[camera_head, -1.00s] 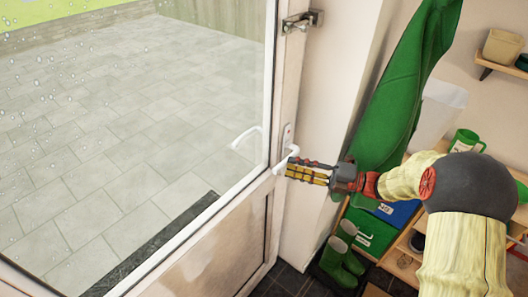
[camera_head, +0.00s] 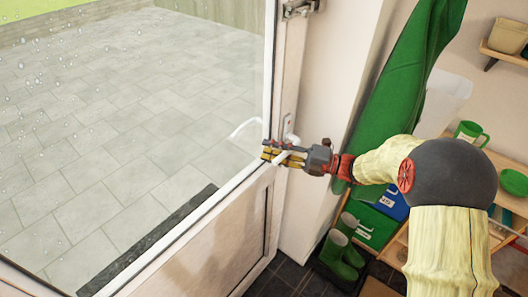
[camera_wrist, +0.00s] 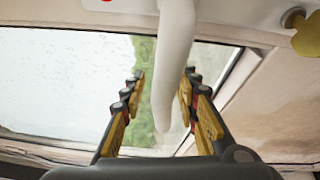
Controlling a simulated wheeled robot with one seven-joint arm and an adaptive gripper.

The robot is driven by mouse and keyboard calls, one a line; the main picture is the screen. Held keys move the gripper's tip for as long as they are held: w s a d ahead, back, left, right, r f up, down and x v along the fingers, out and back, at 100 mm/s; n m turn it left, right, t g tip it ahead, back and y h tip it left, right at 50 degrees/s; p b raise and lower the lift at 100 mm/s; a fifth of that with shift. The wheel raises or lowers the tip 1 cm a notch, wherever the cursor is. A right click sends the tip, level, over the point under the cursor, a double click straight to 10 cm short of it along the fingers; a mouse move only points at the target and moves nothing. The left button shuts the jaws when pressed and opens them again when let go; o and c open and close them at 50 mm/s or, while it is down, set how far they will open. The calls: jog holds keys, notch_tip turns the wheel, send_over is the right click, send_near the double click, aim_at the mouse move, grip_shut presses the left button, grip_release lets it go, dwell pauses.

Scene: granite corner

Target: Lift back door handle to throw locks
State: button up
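The back door's handle is a white lever (camera_head: 291,138) on the inner side of the white door frame. In the wrist view the lever (camera_wrist: 175,65) hangs down the middle of the picture, its tip between my fingers. My gripper (camera_head: 274,152) is at the handle, reaching in from the right. In the wrist view my gripper (camera_wrist: 163,88) is open, with one yellow-padded finger on each side of the lever. A gap shows on the left; the right finger looks very close, and contact cannot be told.
The door's glass pane (camera_head: 130,110) shows wet paving and an outer handle (camera_head: 245,127). A metal door fitting (camera_head: 300,8) is above. A green coat (camera_head: 395,90) hangs to the right, with green boots (camera_head: 342,257) and a shelf unit below.

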jog(key=shift+c, duration=0.4)
grip_shut()
jog(key=shift+r, duration=0.1)
dwell(0.4)
